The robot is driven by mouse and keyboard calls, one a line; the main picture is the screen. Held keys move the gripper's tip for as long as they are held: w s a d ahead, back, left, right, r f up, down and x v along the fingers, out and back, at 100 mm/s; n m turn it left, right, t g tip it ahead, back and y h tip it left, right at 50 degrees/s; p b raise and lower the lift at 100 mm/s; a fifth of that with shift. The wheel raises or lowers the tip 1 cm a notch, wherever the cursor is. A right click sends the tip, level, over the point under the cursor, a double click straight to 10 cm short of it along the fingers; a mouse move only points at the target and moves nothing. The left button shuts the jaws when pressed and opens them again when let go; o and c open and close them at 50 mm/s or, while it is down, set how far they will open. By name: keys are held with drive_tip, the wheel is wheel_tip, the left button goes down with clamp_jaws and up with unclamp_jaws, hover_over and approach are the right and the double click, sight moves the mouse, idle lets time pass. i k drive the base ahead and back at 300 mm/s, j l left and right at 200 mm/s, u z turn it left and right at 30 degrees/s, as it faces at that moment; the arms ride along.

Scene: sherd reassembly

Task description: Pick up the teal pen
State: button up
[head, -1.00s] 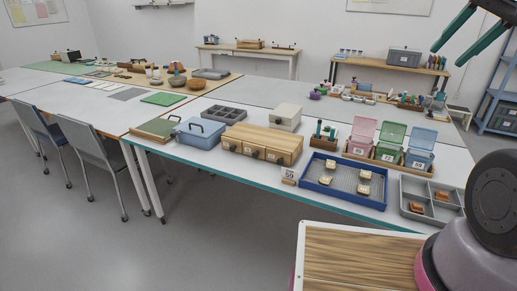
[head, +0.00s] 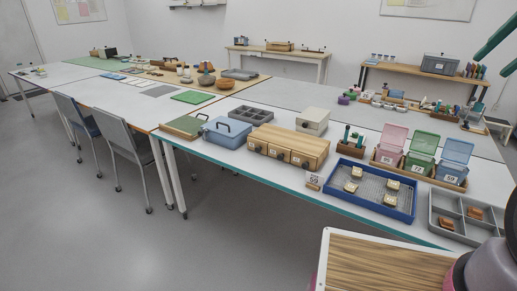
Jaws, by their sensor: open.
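Several slim green or teal upright items stand in a small wooden holder (head: 350,149) on the near table, in the head view. They are too small for me to tell which is the teal pen, or whether it is among them. My gripper (head: 491,67) shows only in part at the top right corner, its teal fingers apart with nothing seen between them. It appears high in the picture, well apart from the holder, and the rest of it is cut off by the frame edge.
Two chairs (head: 128,137) stand left. The floor at front left is clear.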

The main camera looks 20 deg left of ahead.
sight(361, 137)
drive_tip(key=i+j+z, duration=0.25)
drive_tip(key=i+j, duration=0.2)
drive_tip(key=j, duration=0.25)
drive_tip(key=i+j+z, duration=0.15)
drive_tip(key=j, duration=0.25)
drive_tip(key=i+j+z, duration=0.1)
drive_tip(key=j, duration=0.3)
drive_tip(key=i, duration=0.1)
